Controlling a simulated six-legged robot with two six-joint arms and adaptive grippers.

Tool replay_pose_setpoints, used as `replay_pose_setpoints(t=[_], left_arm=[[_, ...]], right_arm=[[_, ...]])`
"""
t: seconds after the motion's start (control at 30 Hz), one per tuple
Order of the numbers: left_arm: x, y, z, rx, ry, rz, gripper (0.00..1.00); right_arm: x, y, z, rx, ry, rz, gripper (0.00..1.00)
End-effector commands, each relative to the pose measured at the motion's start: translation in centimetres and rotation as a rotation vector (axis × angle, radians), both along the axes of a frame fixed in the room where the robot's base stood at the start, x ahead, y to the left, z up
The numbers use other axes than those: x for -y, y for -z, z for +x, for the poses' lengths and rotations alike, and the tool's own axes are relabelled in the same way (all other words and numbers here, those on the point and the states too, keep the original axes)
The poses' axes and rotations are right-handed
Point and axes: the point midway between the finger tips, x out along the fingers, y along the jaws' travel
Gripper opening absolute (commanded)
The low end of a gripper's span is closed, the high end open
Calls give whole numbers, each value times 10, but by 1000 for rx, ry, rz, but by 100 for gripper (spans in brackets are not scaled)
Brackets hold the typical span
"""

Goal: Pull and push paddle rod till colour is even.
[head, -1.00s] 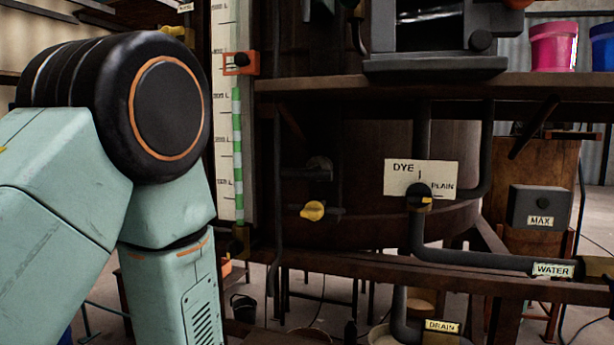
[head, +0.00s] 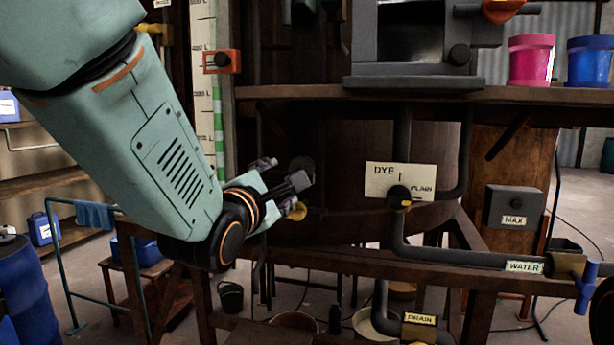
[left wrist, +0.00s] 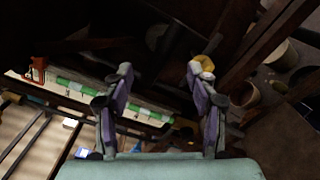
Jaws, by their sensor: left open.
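The dark wooden vat (head: 350,165) stands at the middle of the head view under a shelf, its inside hidden. I cannot make out the paddle rod or the liquid's colour in either view. My left gripper (head: 290,174) is open and empty in front of the vat, left of the dye sign. Its two fingers also show spread in the left wrist view (left wrist: 160,72). A yellow valve knob (head: 297,211) is just below the fingers in the head view. It shows by the right fingertip in the left wrist view (left wrist: 204,63); contact is unclear. My right gripper is not in view.
A white level scale (head: 202,120) with an orange slider (head: 221,61) stands left of the vat. A DYE/PLAIN sign (head: 388,181) with a black knob and dark pipes is on the right. Pink (head: 531,60) and blue (head: 590,61) buckets stand on the shelf (head: 300,92).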

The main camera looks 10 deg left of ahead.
Motion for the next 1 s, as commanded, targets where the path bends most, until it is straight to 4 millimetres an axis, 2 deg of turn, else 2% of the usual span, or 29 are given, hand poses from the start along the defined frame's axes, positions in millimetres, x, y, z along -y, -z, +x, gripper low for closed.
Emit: replay_pose_setpoints(t=[0.23, 0.5, 0.7, 1.0], left_arm=[[0, 0, 8, -3, 0, -84, 58], [1, 0, 47, -3, 0, -82, 58], [2, 0, 69, -3, 0, -81, 58], [2, 1, 78, -4, 0, -80, 58]], right_arm=[[0, -2, 0, 0, 0, 0, 40], [0, -9, 0, 0, 0, 0, 40], [0, -13, 0, 0, 0, 0, 40], [0, -14, 0, 0, 0, 0, 40]])
